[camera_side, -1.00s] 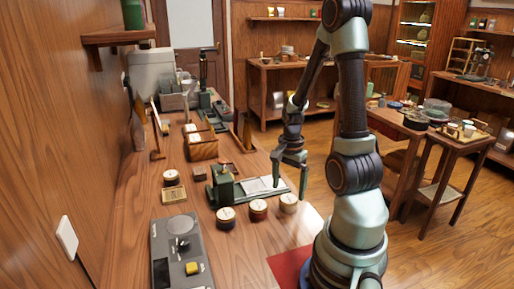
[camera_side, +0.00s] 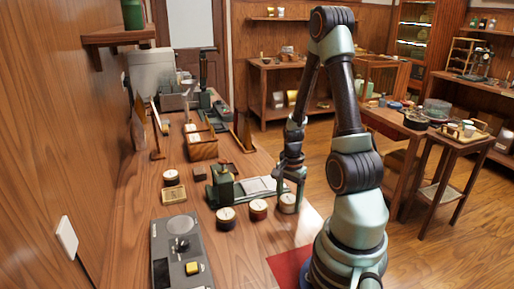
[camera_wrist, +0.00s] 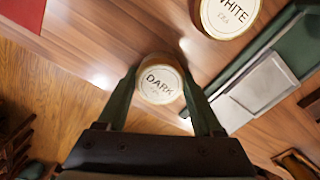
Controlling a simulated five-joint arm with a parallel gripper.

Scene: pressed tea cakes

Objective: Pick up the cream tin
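The cream tin (camera_side: 288,204) stands upright on the table at the right end of a row of three tins. In the wrist view the cream tin (camera_wrist: 161,80) shows a pale lid lettered "DARK" and a tan side. My gripper (camera_side: 290,196) is lowered over it, with one finger on each side. In the wrist view the fingers of my gripper (camera_wrist: 157,72) are apart and very close to the tin's sides. I cannot tell whether they touch it.
A maroon tin (camera_side: 258,210) stands just left of it, then a dark tin (camera_side: 226,219). A tin lettered "WHITE" (camera_wrist: 228,14) is near in the wrist view. A green press (camera_side: 222,187) and a pale tray (camera_side: 257,187) lie behind. A red mat (camera_side: 287,265) is in front.

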